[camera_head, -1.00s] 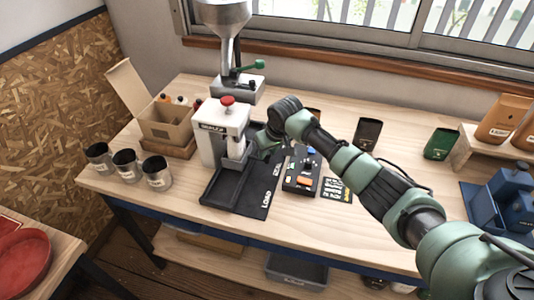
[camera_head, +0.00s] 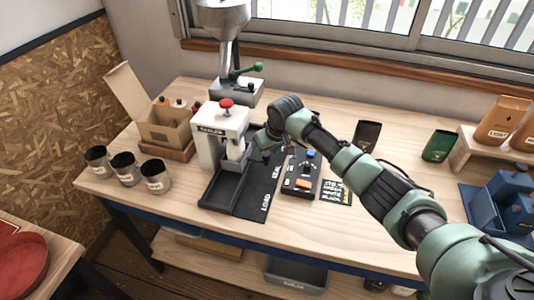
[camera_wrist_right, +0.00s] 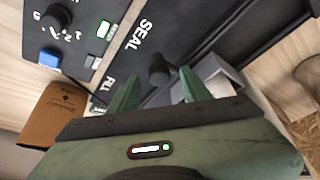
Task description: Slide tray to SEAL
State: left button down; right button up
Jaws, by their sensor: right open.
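The black tray (camera_head: 222,192) lies on the bench in front of the white sealer (camera_head: 218,138), beside a dark strip lettered LOAD (camera_head: 266,203) and SEAL. My right gripper (camera_head: 264,148) is low beside the sealer, near the strip's SEAL end; its fingertips are mostly hidden in the head view. In the right wrist view its green fingers (camera_wrist_right: 161,76) are open, with a dark upright knob (camera_wrist_right: 158,62) between or just beyond their tips; contact cannot be told. The SEAL lettering (camera_wrist_right: 139,35) is close by. My left gripper is not in view.
A control box (camera_head: 301,178) with knobs stands right of the strip. Several metal cups (camera_head: 125,168) and a cardboard box (camera_head: 165,125) are at left. A grinder (camera_head: 235,90) stands behind, a brown pouch (camera_wrist_right: 53,115) near the gripper. The bench's front right is clear.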

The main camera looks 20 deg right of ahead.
jog(key=b+v, duration=0.1)
jog(key=v, duration=0.5)
jog(key=shift+r, duration=0.25)
jog(key=shift+s, duration=0.2)
